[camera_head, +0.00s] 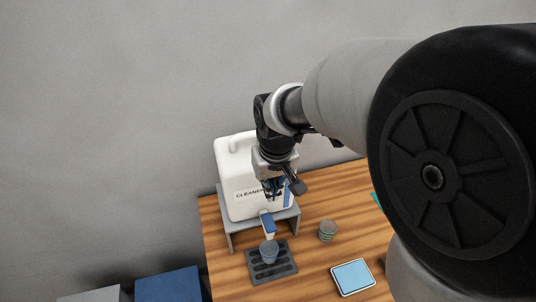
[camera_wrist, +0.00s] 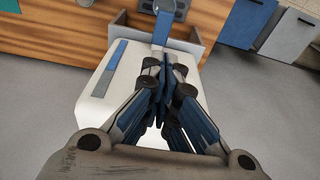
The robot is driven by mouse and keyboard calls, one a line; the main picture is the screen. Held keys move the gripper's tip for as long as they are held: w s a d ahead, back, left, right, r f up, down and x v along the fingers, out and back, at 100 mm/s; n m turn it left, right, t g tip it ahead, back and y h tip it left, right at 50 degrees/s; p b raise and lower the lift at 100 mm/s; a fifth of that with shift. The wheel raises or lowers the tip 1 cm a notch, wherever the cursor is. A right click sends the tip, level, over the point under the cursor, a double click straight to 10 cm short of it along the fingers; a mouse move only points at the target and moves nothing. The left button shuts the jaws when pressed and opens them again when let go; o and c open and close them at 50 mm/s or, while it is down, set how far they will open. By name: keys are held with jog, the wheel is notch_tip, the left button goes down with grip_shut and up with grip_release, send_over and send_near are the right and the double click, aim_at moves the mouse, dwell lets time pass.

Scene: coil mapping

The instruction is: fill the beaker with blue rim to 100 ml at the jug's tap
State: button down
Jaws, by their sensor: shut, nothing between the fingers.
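The white jug (camera_head: 232,207), lettered "CLEANER", stands on a grey stand (camera_head: 231,242). Its tap has a blue lever (camera_head: 266,222) at the lower front. A small beaker (camera_head: 269,252) with a bluish look stands under the tap on a dark drip tray (camera_head: 285,269); its liquid level is too small to read. My gripper (camera_head: 272,190) is at the jug's upper front, above the tap, shut and empty. In the wrist view, my shut fingers (camera_wrist: 168,68) point toward the blue lever (camera_wrist: 162,28), with the jug (camera_wrist: 98,88) behind them. I cannot tell whether they touch it.
A second small cup (camera_head: 327,230) with greenish bands stands right of the tray on the wooden table (camera_head: 225,285). A light-blue-topped square device (camera_head: 353,277) lies near the front. Blue (camera_head: 168,286) and grey boxes stand left of the table. My arm covers the right side.

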jog(key=b, duration=0.1)
send_over(269, 222)
notch_tip(269, 222, down, 12)
jog(key=shift+s+f, duration=0.15)
jog(key=shift+f, duration=0.05)
jog(key=shift+s+f, duration=0.2)
jog(key=shift+f, duration=0.5)
